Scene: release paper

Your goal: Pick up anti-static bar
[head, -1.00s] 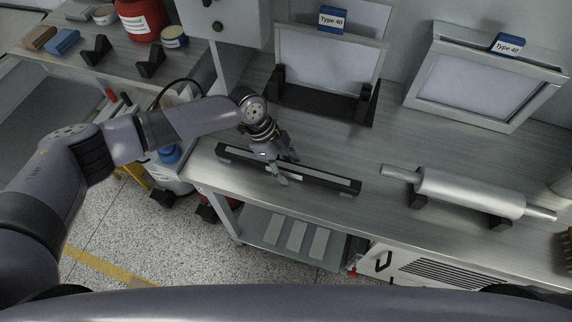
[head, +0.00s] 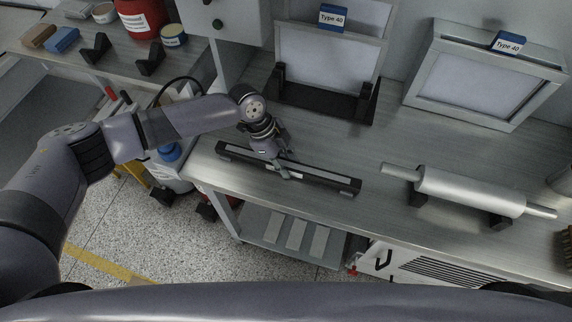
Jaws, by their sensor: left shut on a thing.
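The anti-static bar (head: 320,178) is a long black bar with light strips along it. It lies on the steel workbench near the front edge, slanting from upper left to lower right. My left gripper (head: 284,172) is at about the middle of the bar, its fingers shut on it. The fingers hide a short middle part of the bar. I cannot tell any gap between the bar and the bench. My right gripper is not in view.
A metal roller (head: 470,191) rests on black supports to the right. A framed panel in a black stand (head: 325,98) is behind the bar, and another framed panel (head: 488,78) leans at the back right. The bench (head: 385,140) between them is clear.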

